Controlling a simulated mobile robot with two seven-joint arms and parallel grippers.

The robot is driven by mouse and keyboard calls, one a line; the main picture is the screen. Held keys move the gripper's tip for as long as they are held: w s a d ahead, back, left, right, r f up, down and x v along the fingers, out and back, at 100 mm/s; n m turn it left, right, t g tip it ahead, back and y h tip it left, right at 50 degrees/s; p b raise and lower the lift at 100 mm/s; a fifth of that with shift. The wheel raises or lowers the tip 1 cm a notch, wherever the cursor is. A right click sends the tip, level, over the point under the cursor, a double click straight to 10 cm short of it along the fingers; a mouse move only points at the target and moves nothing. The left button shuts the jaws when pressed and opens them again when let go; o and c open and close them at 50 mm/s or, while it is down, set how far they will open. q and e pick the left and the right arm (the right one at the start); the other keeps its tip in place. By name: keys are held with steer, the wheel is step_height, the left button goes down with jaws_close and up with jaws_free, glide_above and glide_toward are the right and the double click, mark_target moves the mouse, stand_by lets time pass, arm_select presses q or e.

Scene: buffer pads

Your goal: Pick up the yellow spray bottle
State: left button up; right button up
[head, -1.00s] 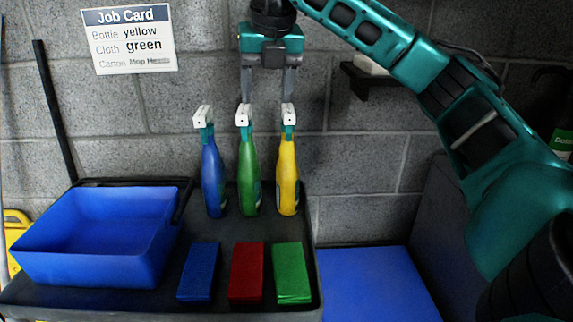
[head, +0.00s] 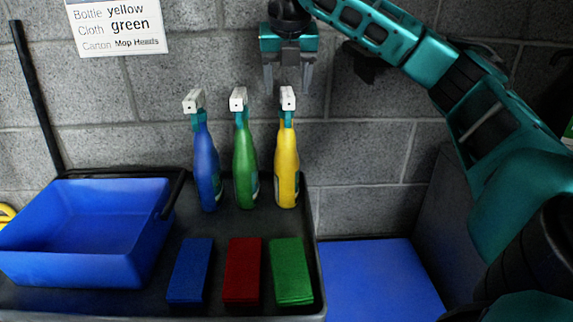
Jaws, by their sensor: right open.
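The yellow spray bottle (head: 286,168) stands upright on the black cart tray, rightmost of three bottles, with a white and teal trigger head. My right gripper (head: 287,88) is open and empty, pointing down at the yellow bottle's white head. The fingers show on both sides of that head or just above it; I cannot tell the exact depth. The green bottle (head: 245,165) and the blue bottle (head: 207,165) stand to its left. My left gripper is not in view.
A blue bin (head: 85,230) sits at the left of the tray (head: 225,224). Blue (head: 190,270), red (head: 242,270) and green (head: 290,270) cloths lie in front of the bottles. A job card (head: 115,25) hangs on the block wall. A blue surface (head: 380,280) lies right of the tray.

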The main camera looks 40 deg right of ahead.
mark_target(287, 89)
steer(key=x, duration=0.5)
steer(key=shift+w+d+r, duration=0.1)
jaws_close()
stand_by(0.4)
steer(key=shift+r, duration=0.2)
stand_by(0.7)
